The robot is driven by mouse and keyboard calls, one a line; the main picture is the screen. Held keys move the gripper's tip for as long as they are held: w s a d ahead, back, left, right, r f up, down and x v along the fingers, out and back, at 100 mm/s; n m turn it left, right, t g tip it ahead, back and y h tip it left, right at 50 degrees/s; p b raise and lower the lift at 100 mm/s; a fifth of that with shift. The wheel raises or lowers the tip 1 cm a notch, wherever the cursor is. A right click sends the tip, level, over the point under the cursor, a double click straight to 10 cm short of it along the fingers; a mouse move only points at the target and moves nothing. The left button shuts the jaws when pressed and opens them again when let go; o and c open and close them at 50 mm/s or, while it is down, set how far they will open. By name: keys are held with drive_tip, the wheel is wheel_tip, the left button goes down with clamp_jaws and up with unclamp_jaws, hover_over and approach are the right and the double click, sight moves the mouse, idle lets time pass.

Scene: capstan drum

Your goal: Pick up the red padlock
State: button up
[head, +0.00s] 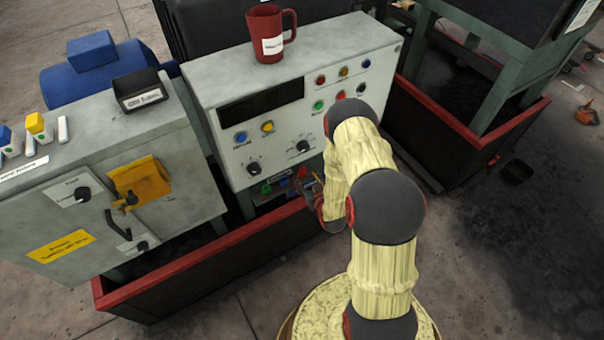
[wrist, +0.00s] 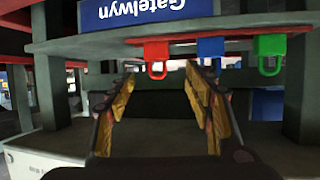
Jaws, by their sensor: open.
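The red padlock (wrist: 148,51) shows in the wrist view under the edge of a grey shelf, its shackle pointing down in the picture. My gripper (wrist: 160,78) is open and empty, with its two yellow-padded fingers on either side of the line to the red padlock. The padlock is beyond the fingertips and appears apart from them. A blue padlock (wrist: 210,47) and a green padlock (wrist: 270,46) are to its right. In the head view my gripper (head: 308,186) is partly hidden by my arm, beside small coloured items below the control panel.
A grey control console (head: 290,95) with buttons and a red mug (head: 266,35) on top stands above my gripper. A grey cabinet (head: 95,170) is to the left. A red-rimmed low bin wall (head: 200,258) runs in front. A blue sign (wrist: 150,10) appears upside down in the wrist view.

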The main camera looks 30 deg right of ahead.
sight(302, 170)
drive_tip(key=b+x, duration=0.1)
drive_tip(key=x, duration=0.1)
drive_tip(key=b+x, duration=0.1)
drive_tip(key=x, duration=0.2)
drive_tip(key=b+x, duration=0.1)
drive_tip(key=x, duration=0.1)
drive_tip(key=shift+w+d+r, duration=0.2)
drive_tip(key=shift+w+d, duration=0.05)
drive_tip(key=shift+w, duration=0.05)
clamp_jaws()
idle(0.5)
